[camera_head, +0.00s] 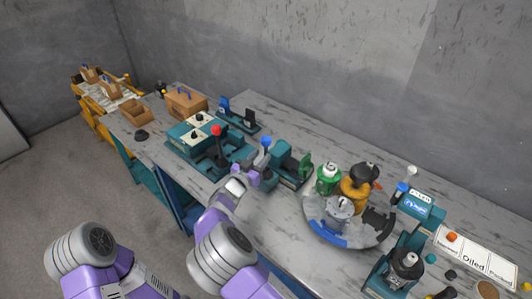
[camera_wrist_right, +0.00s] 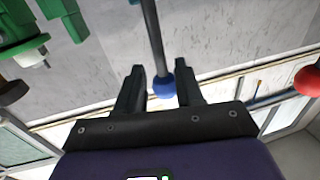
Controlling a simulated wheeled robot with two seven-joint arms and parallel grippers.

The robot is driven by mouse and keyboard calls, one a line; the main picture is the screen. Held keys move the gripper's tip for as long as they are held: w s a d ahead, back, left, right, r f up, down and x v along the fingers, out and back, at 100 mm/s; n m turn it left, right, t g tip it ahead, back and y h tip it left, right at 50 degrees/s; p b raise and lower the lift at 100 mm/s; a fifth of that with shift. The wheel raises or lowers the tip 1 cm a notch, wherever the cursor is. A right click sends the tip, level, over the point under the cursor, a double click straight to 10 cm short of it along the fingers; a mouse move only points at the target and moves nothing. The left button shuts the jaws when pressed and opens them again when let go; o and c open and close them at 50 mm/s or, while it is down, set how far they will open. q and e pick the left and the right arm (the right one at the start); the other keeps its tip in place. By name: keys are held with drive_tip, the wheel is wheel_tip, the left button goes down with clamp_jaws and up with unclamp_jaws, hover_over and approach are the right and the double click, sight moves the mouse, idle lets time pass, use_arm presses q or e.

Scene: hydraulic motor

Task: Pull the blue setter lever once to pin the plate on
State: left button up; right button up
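The blue setter lever shows as a blue ball knob (camera_head: 266,142) beside a teal machine (camera_head: 286,162) near the middle of the table in the head view. In the right wrist view the blue knob (camera_wrist_right: 164,86) sits on a dark rod, between my fingertips in the picture, with a gap on each side. My right gripper (camera_wrist_right: 162,88) is open; I cannot tell how deep the knob lies between the fingers. In the head view my right gripper (camera_head: 264,166) is small and partly hidden at the lever. My left gripper is out of view. I cannot make out the plate.
A red-knobbed lever (camera_head: 216,131) stands left of the blue one; its red knob (camera_wrist_right: 308,80) is at the right in the wrist view. A round turntable (camera_head: 318,222) with several parts stands to the right. A teal press (camera_head: 392,266) is at the lower right.

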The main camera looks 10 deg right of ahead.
sight(265, 151)
drive_tip(key=shift+x, duration=2.35)
drive_tip(key=shift+c, duration=0.3)
clamp_jaws()
drive_tip(key=shift+a, duration=0.1)
